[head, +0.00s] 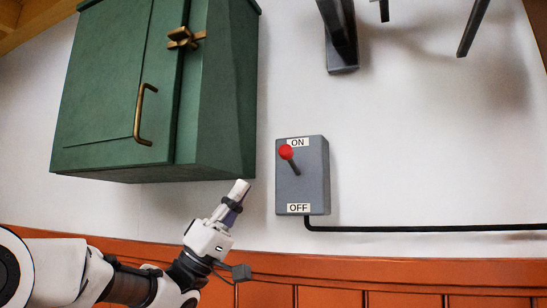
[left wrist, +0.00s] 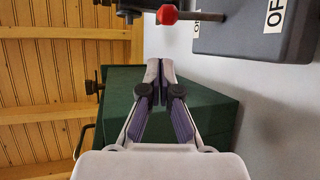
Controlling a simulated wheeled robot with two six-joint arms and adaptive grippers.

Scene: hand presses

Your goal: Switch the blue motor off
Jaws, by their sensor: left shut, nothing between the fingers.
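A grey switch box (head: 314,180) is mounted on the white wall, with an ON label at its top and an OFF label at its bottom. Its lever with a red knob (head: 286,152) points up, the knob beside the ON label. My left gripper (head: 241,187) is shut and empty, left of the box and lower than the knob, apart from both. In the left wrist view the closed fingertips (left wrist: 160,68) show below the red knob (left wrist: 167,14), with a gap between. The box (left wrist: 250,38) is at the upper right there. No blue motor is identifiable. My right gripper is not in view.
A green cabinet (head: 105,85) with a brass handle and latch hangs left of the box, just above my left gripper. A black cable (head: 430,229) runs right from the box. Dark metal parts (head: 340,45) hang above. Orange panelling (head: 400,275) lines the lower wall.

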